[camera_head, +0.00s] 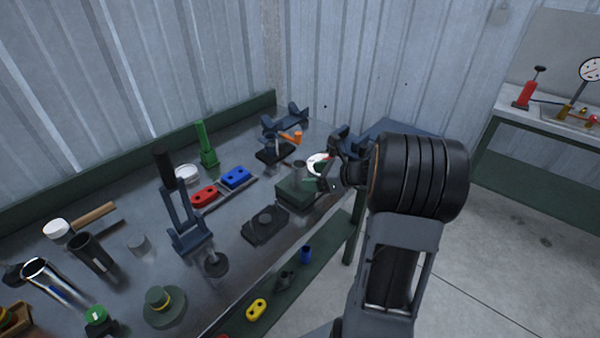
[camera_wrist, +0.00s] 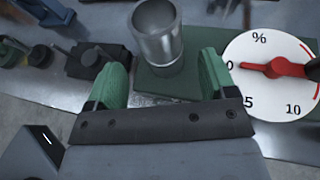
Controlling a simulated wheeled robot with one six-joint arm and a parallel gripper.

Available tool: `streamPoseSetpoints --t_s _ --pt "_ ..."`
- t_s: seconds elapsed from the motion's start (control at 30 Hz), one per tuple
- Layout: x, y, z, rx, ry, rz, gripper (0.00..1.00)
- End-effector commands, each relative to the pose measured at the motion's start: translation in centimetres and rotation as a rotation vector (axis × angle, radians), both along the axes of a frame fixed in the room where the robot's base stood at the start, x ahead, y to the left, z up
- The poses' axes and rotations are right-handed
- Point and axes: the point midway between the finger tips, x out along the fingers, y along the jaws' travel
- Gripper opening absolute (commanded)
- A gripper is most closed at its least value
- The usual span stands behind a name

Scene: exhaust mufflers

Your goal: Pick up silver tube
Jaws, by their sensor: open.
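A silver tube (camera_wrist: 157,38) stands upright on a green block (camera_wrist: 160,82), with its open end up. In the head view the tube (camera_head: 299,170) shows on the green block near the table's right edge, just left of my gripper (camera_head: 333,176). In the wrist view my gripper (camera_wrist: 162,64) is open, its two green finger pads apart and nothing between them. The tube stands a little beyond the fingertips, in line with the gap.
A white dial (camera_wrist: 268,70) with a red pointer sits right of the tube, close to my right finger. A dark fixture (camera_head: 265,224) and red (camera_head: 204,196) and blue (camera_head: 235,178) blocks lie left of the green block. A dark clamp (camera_head: 283,135) stands behind.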

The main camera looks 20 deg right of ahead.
Motion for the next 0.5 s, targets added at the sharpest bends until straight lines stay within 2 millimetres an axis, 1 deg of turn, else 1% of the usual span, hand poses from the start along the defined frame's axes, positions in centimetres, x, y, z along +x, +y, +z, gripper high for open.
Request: streamPoseSetpoints --t_s 0.13,0.3,0.5 --pt "0.7 0.5 -0.3 0.000 0.000 0.001 0.78" --pt "2.5 1.9 -1.0 0.000 0.000 0.004 0.78" --pt "3.8 3.0 -1.8 0.000 0.000 0.002 0.78"
